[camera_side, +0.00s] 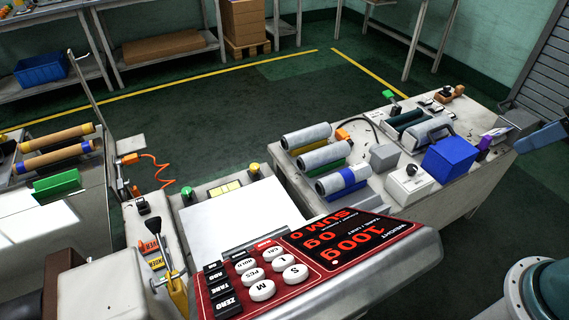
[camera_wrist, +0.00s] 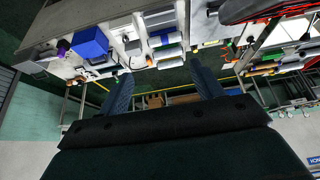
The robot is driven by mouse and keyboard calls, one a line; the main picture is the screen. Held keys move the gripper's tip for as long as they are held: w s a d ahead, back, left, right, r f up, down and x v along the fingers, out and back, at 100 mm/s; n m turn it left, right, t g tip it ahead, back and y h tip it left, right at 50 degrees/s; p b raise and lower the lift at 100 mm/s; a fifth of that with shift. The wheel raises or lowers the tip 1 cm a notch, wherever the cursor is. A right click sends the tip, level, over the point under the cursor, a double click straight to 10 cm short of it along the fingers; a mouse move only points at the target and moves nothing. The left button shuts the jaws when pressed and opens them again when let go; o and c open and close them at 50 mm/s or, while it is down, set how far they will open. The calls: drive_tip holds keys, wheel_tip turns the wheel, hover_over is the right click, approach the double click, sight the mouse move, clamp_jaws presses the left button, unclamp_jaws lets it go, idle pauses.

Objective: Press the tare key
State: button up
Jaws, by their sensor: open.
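The tare key (camera_side: 219,287) is a black key in the left column of the red and black scale panel (camera_side: 330,262), just above the zero key (camera_side: 228,306). Round white keys sit to its right, and the display reads 100 g in red. My gripper (camera_wrist: 162,88) is open and empty in the wrist view, its two blue fingers spread. The panel shows only as a red-edged dark part (camera_wrist: 265,8) at that view's top right, and the tare key cannot be made out there. In the side view a blue part at the right edge seems to be my gripper, far from the panel.
A lever with a yellow base (camera_side: 176,290) stands close left of the panel. Behind it is a white plate (camera_side: 240,222). The right bench holds grey rolls (camera_side: 307,137), a blue box (camera_side: 450,155) and a white knob box (camera_side: 409,184). Open floor lies beyond.

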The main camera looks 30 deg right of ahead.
idle(0.4)
drive_tip(key=shift+w+a+r, duration=0.1)
drive_tip(key=c, duration=0.9)
drive_tip(key=shift+w+a+r, duration=0.1)
drive_tip(key=shift+w+a, duration=0.05)
drive_tip(key=shift+w, duration=0.05)
drive_tip(key=c, duration=0.4)
drive_tip(key=shift+w+a+r, duration=0.1)
drive_tip(key=shift+w+a, duration=0.15)
drive_tip(key=shift+w, duration=0.05)
clamp_jaws()
drive_tip(key=w+a+r+n+g+y, duration=0.2)
drive_tip(key=w+a+n+y, duration=0.15)
drive_tip(key=w+a, duration=0.55)
drive_tip(key=w+a+r+n+g+y, duration=0.1)
drive_tip(key=w+a+n+y, duration=0.25)
drive_tip(key=w+a, duration=0.45)
drive_tip(key=a+f+n+g+y, duration=0.1)
drive_tip(key=a+f+n+g, duration=0.2)
drive_tip(key=a, duration=0.7)
drive_tip(key=a+f+n+g+y, duration=0.1)
drive_tip(key=a+f+n+g, duration=0.3)
drive_tip(key=a, duration=0.5)
drive_tip(key=shift+s+a+f+g+y, duration=0.3)
drive_tip(key=shift+s+a+f+g, duration=0.05)
drive_tip(key=shift+g, duration=0.65)
